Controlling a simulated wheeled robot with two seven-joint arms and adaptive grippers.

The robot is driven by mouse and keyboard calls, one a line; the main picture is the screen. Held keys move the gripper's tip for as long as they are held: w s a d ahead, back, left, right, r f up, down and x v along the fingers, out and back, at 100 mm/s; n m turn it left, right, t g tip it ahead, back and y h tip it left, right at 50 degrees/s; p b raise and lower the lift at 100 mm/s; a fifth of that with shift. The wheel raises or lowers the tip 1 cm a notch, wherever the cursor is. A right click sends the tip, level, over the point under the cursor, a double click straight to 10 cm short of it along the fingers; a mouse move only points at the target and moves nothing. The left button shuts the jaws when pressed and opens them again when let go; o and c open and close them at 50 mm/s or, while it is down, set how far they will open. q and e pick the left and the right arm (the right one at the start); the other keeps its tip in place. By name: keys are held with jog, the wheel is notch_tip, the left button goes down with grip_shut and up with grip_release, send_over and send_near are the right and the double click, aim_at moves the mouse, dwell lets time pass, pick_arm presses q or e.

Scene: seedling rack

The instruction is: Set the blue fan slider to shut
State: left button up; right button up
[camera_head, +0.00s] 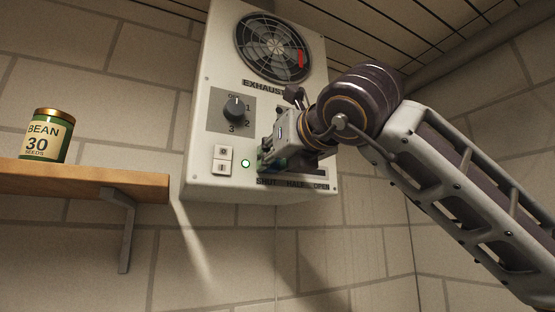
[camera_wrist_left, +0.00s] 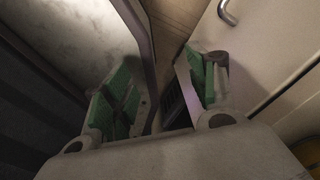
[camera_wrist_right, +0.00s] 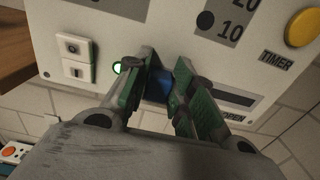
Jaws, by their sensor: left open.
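The blue fan slider (camera_wrist_right: 160,86) shows between the fingers of my right gripper (camera_wrist_right: 168,62) in the right wrist view. The gripper looks shut on it, with a finger at each side. The slider is toward the left end of its dark slot (camera_wrist_right: 238,96), whose bare part runs right to OPEN. In the head view my right gripper (camera_head: 266,158) is at the lower front of the white exhaust unit (camera_head: 205,150), above SHUT (camera_head: 267,182), and hides the slider. My left gripper (camera_wrist_left: 165,75) is open and empty in the left wrist view.
A green light (camera_head: 245,163) and white switches (camera_head: 222,160) sit left of the slider; the fan dial (camera_head: 234,108) is above. A yellow timer button (camera_wrist_right: 302,27) shows in the right wrist view. A wooden shelf (camera_head: 100,180) holds a bean tin (camera_head: 48,136).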

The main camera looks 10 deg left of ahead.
jog(key=o, duration=0.4)
jog(key=shift+s+a, duration=0.2)
jog(key=shift+c, duration=0.2)
jog(key=shift+d, duration=0.2)
jog(key=v, duration=1.1)
jog(key=shift+s+d, duration=0.15)
jog(key=shift+s, duration=0.2)
